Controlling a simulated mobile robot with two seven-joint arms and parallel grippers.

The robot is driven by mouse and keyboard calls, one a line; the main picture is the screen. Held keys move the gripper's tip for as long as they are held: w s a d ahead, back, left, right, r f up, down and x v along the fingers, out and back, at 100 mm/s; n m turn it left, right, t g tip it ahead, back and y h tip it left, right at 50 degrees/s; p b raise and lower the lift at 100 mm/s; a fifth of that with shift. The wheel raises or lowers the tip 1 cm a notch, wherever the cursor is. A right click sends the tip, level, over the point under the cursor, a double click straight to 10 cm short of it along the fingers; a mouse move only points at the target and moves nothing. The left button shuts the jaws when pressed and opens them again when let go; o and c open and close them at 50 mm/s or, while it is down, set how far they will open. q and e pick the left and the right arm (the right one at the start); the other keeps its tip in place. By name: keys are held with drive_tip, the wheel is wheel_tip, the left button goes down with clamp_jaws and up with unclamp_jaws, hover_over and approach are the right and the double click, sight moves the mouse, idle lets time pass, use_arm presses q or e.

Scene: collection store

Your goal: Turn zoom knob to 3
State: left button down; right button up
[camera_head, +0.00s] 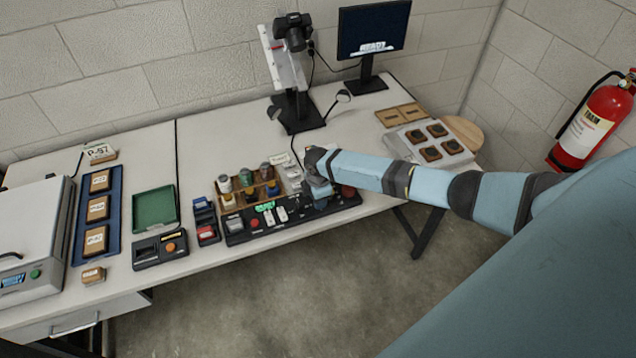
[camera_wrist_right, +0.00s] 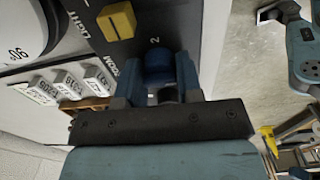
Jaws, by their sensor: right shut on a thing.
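The zoom knob (camera_wrist_right: 158,62) is a blue knob on the black control panel (camera_wrist_right: 85,15). In the right wrist view my right gripper (camera_wrist_right: 160,84) is shut on it, one finger on each side. A white "2" is printed just beyond the knob, and "ZOOM" is lettered to its left. The knob's pointer mark cannot be made out. In the head view my right gripper (camera_head: 319,180) is over the right part of the control panel (camera_head: 270,225), and my arm and gripper hide most of the knob. My left gripper is not in view.
A yellow knob (camera_wrist_right: 117,21) near the lettering "LIGHT" is close to my gripper. A wooden rack of small jars (camera_head: 247,190) stands behind the panel. A camera stand (camera_head: 297,112) and a monitor (camera_head: 372,32) are at the back. Bare table lies left of the stand.

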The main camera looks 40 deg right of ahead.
drive_tip(key=shift+d, duration=0.1)
drive_tip(key=o, duration=0.9)
wheel_tip(320, 180, up, 14)
drive_tip(key=shift+f+b, duration=0.1)
drive_tip(key=shift+b, duration=0.3)
